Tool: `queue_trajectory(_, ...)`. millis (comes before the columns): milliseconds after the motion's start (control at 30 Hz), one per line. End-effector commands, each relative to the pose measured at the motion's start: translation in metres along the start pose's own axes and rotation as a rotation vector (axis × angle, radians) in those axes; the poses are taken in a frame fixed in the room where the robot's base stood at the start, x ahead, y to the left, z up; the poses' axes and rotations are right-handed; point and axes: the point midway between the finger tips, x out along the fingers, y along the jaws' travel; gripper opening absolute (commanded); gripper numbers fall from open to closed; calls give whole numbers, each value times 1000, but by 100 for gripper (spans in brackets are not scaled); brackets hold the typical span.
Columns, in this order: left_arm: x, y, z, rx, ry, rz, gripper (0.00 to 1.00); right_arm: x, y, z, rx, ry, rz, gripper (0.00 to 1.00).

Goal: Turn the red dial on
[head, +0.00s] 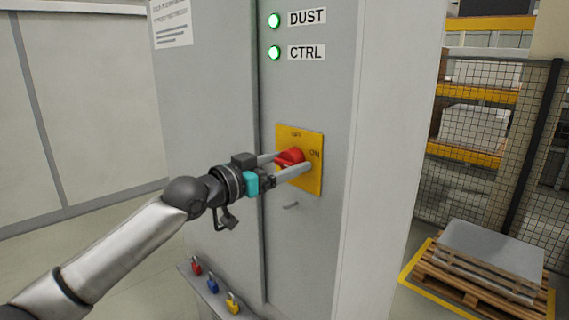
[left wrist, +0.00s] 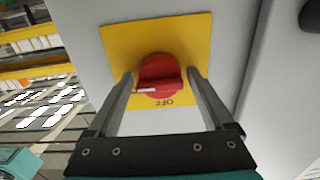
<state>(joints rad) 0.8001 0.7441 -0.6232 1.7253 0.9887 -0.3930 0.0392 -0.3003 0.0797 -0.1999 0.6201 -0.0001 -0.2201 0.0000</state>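The red dial (head: 290,157) sits on a yellow plate (head: 314,177) on the grey cabinet's front. The plate reads OFF at the top and ON at the right in the head view. My left gripper (head: 293,163) is at the plate with one finger on each side of the dial. The left wrist view also shows the dial (left wrist: 160,73) between the two fingers, with narrow gaps beside it, so the gripper is open. The dial's raised bar lies roughly crosswise there, with a white mark towards its left end. OFF appears upside down below it; ON is hidden. My right gripper is not in view.
Two green lamps (head: 274,37) are lit beside the DUST and CTRL labels. Several padlocks (head: 213,286) sit on a ledge low on the cabinet. A mesh fence (head: 480,140) and a loaded pallet (head: 480,265) stand to the right.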

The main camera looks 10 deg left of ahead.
Motion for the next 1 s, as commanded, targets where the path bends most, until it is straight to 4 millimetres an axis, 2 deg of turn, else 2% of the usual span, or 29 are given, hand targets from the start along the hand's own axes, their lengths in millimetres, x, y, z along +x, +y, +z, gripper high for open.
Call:
queue_trajectory(67,0,0,0,-1,0,0,95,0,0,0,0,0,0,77)
queue_trajectory(333,-1,0,0,-3,0,0,95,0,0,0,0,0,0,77)
queue_trajectory(467,-9,-1,1,-2,-1,-1,95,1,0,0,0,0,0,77)
queue_trajectory(1000,-94,-1,3,0,-5,-3,95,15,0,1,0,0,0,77)
